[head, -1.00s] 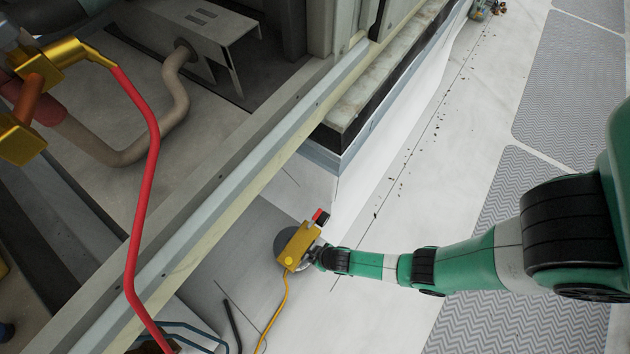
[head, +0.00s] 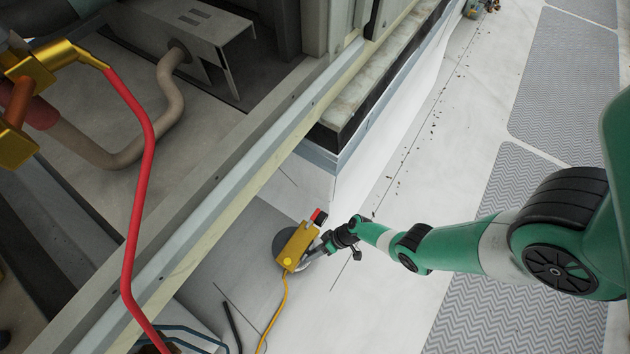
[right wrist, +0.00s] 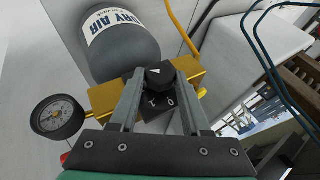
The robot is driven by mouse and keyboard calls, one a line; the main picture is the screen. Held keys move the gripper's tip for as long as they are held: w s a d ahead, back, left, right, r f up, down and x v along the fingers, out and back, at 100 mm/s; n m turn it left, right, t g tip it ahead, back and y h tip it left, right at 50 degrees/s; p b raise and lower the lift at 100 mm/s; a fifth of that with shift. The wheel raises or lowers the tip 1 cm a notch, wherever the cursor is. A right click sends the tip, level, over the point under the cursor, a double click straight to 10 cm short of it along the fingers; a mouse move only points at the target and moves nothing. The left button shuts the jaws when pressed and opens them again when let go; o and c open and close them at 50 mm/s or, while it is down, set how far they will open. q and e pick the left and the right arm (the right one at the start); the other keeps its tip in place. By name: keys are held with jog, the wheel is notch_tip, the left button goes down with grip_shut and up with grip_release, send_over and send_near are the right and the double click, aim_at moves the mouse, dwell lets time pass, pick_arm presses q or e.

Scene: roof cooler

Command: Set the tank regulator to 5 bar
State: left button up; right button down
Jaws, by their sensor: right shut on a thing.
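The brass regulator (head: 294,246) sits on top of a round grey tank (head: 281,247) low in the middle of the head view. In the right wrist view the tank (right wrist: 125,45) carries a "DRY AIR" label. There the regulator (right wrist: 104,98) has a round gauge (right wrist: 57,117) on its left, whose reading is too small to tell. Its black knob (right wrist: 158,73) bears a white triangle mark. My right gripper (right wrist: 160,80) is shut on the knob, one finger on either side. It also shows in the head view (head: 322,247). My left gripper is out of view.
A yellow hose (head: 277,310) runs down from the regulator. A long metal frame edge (head: 215,192) crosses the head view left of the tank. A red hose (head: 139,190) hangs beyond it. White roof floor (head: 395,215) lies open to the right.

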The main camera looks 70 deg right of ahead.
dwell(0.5)
jog(key=shift+c, duration=2)
grip_release()
jog(key=shift+s, duration=0.1)
jog(key=p+v, duration=0.9)
jog(key=v, duration=0.2)
jog(key=shift+d+r, duration=0.2)
jog(key=shift+d, duration=0.05)
jog(key=shift+s+f, duration=0.1)
jog(key=shift+s, duration=0.05)
